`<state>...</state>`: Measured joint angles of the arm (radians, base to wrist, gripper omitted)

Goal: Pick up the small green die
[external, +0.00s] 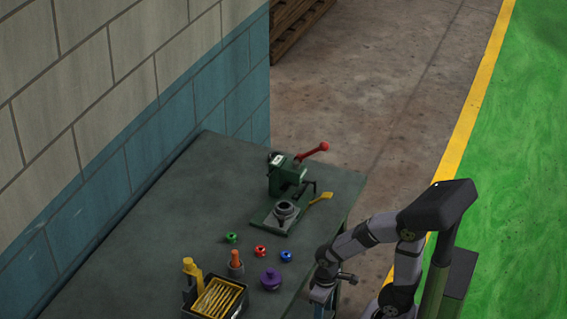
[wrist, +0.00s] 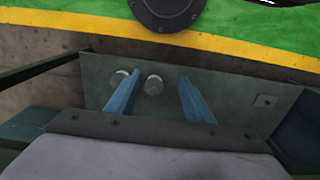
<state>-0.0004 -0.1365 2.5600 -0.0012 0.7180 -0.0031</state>
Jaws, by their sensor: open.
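The small green die (external: 231,238) sits on the dark green bench top (external: 187,205), left of a red die (external: 260,251) and a blue die (external: 285,256). It looks like a small round piece with a hole or recess. My gripper (external: 322,297) is at the bench's right edge, to the right of and nearer the camera than the green die, well apart from it. In the wrist view, the two blue fingers of my gripper (wrist: 158,78) are spread with nothing between them. The green die does not show in the wrist view.
A green press (external: 284,176) with a red-tipped lever and a grey ring (external: 285,211) on its base stands behind. A purple knobbed piece (external: 270,279), an orange-handled tool (external: 236,262) and a black tray (external: 216,298) lie in front. The bench's left side is clear.

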